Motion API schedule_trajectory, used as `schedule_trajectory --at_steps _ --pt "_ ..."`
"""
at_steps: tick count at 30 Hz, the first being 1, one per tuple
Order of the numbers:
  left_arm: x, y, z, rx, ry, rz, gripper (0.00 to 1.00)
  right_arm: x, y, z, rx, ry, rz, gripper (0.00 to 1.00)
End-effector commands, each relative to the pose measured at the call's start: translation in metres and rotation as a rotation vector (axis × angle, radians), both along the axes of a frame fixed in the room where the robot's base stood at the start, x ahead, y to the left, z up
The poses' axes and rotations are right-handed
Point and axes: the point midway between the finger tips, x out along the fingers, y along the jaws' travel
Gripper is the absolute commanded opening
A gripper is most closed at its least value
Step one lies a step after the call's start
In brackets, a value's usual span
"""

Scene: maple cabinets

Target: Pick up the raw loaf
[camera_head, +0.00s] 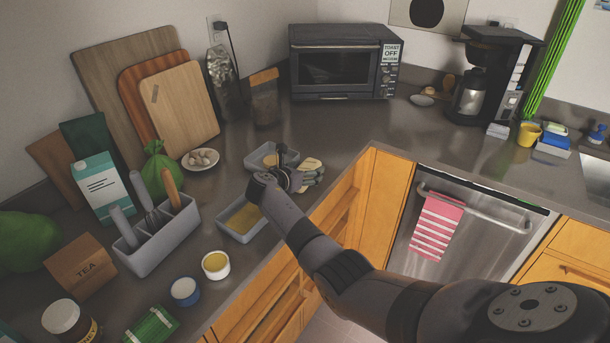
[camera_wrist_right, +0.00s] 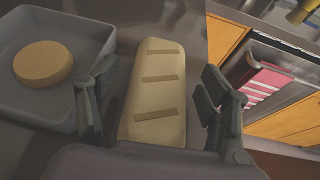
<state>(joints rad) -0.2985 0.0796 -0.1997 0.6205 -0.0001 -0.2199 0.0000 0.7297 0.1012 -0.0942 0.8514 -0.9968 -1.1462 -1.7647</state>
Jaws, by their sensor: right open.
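The raw loaf (camera_wrist_right: 155,92) is long and pale with three brown strips across its top. It lies on the counter between the two spread fingers of my right gripper (camera_wrist_right: 155,110), which is open. I cannot tell whether either finger touches it. The near end of the loaf is hidden by the gripper body. In the head view the loaf (camera_head: 313,164) shows in part, just beyond my right gripper (camera_head: 287,172). My left gripper is not in view.
A grey tray (camera_wrist_right: 103,32) with a round pale piece (camera_wrist_right: 43,64) stands close left of the gripper. A second tray (camera_head: 228,231) is nearer, partly behind my right arm. A utensil holder (camera_head: 150,262) stands left. The counter (camera_head: 345,125) toward the toaster oven (camera_head: 340,62) is clear.

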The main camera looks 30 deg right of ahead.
Motion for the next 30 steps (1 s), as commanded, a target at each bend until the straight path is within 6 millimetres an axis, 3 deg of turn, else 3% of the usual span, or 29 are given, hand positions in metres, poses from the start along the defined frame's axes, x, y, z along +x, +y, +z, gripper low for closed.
schedule_trajectory --at_steps 27,30 --pt "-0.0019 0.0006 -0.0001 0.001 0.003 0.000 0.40 -0.0003 0.0005 -0.0002 0.000 0.001 0.000 0.12" --pt "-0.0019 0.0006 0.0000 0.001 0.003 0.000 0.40 0.0002 0.0004 0.0012 -0.002 -0.001 0.001 0.09"
